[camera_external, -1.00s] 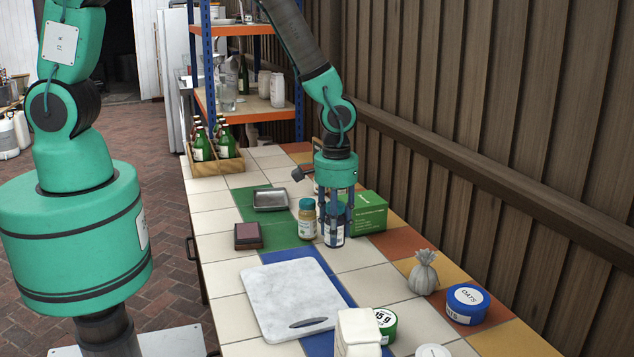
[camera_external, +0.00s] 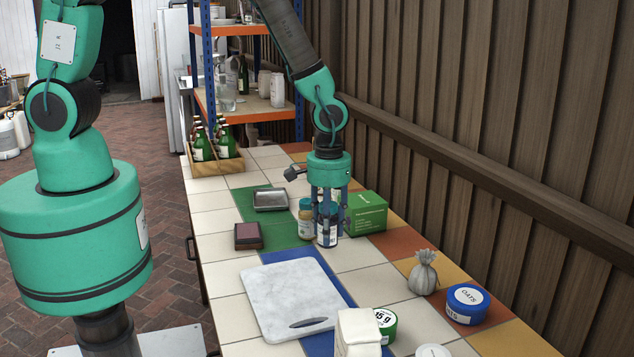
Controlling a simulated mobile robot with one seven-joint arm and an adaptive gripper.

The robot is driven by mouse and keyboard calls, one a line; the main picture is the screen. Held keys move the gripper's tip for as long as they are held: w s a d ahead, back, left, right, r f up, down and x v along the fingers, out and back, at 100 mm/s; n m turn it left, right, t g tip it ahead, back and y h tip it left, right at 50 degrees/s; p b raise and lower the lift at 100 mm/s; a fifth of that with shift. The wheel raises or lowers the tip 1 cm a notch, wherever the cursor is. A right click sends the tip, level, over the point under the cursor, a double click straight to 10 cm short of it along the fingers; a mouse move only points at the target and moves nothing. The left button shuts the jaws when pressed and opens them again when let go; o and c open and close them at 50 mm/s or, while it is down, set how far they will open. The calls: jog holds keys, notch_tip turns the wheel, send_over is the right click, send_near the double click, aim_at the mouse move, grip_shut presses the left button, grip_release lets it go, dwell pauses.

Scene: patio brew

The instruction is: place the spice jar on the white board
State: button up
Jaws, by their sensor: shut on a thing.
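The jar with the dark blue lid and white label (camera_external: 327,237), which I take to be the spice jar, is upright between the fingers of my gripper (camera_external: 328,214). My gripper points down and is shut on it; the fingers hide part of its upper half. I cannot tell whether its base touches the tiles. The white board (camera_external: 285,290), a pale marbled slab, lies flat nearer the camera, with a dark handle slot at its near end. My gripper is beyond the board's far right corner.
A jar with yellowish contents (camera_external: 305,222) stands close to the left of the held jar. A green box (camera_external: 367,215) is just right of my gripper. A metal tray (camera_external: 270,199) and a dark red block (camera_external: 248,236) lie left. White and green containers (camera_external: 385,321) stand beside the board.

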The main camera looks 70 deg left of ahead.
jog(key=shift+n, duration=0.4)
jog(key=s+d, duration=0.1)
jog(key=s, duration=0.3)
jog(key=s+d, duration=0.1)
jog(key=s, duration=0.4)
jog(key=s+d+r, duration=0.1)
jog(key=s, duration=0.4)
jog(key=shift+d, duration=0.1)
jog(key=s, duration=1.2)
jog(key=shift+s+a+r+n+b, duration=0.15)
jog(key=shift+a+n+b, duration=0.15)
jog(key=shift+b, duration=0.05)
jog(key=b, duration=0.2)
send_over(293, 293)
jog(key=shift+a+f, duration=0.1)
jog(key=shift+f, duration=0.6)
jog(key=shift+f+b, duration=0.45)
jog(key=shift+f, duration=1.35)
jog(key=shift+f, duration=0.1)
